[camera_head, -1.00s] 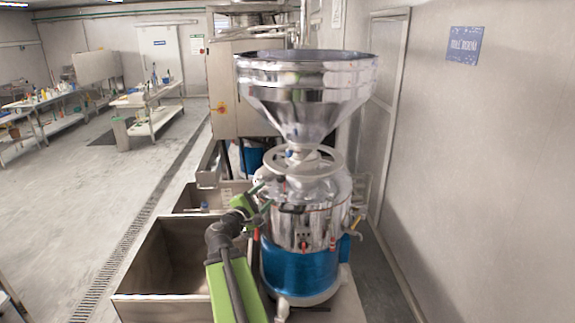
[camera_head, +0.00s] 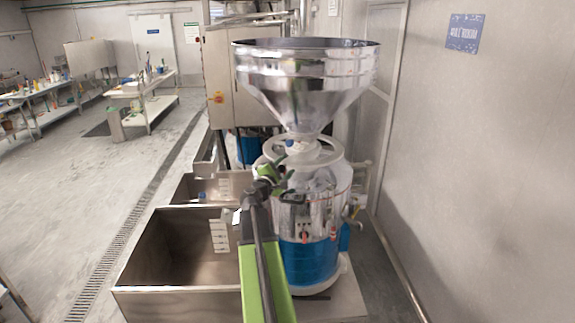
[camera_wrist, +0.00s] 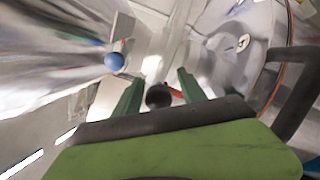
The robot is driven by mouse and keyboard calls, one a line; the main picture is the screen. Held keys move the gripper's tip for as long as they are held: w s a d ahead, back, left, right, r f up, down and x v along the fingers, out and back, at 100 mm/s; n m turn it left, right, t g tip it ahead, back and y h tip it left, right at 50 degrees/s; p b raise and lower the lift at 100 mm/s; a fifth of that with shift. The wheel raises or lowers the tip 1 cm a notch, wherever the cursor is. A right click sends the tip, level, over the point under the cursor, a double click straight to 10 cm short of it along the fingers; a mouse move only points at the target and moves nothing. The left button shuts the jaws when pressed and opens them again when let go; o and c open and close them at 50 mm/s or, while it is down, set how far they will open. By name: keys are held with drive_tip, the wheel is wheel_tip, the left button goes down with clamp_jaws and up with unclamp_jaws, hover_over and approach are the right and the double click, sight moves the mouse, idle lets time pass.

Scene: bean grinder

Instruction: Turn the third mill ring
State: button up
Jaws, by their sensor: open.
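The nearest mill has a silver funnel hopper (camera_head: 306,85) above a shiny drum with a blue lower band (camera_head: 312,262). A pale ring (camera_head: 332,153) circles the neck under the hopper. My gripper (camera_head: 277,177) is at the left front of this ring, close to it; I cannot tell whether it touches. In the wrist view my gripper (camera_wrist: 160,88) shows two green fingers spread apart. A dark round knob (camera_wrist: 158,96) shows between them, and I see no grip on it. A blue ball (camera_wrist: 115,62) lies left of the fingers.
An open steel bin (camera_head: 165,292) stands left of the mill, with a smaller bin (camera_head: 190,187) behind it. A steel cabinet (camera_head: 240,75) stands behind the hopper. A wall (camera_head: 480,170) closes the right side. The floor at left is open.

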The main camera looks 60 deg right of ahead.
drive_tip(key=shift+w+d, duration=0.15)
drive_tip(key=shift+d, duration=0.6)
drive_tip(key=shift+w+d, duration=0.15)
drive_tip(key=shift+d, duration=0.55)
clamp_jaws()
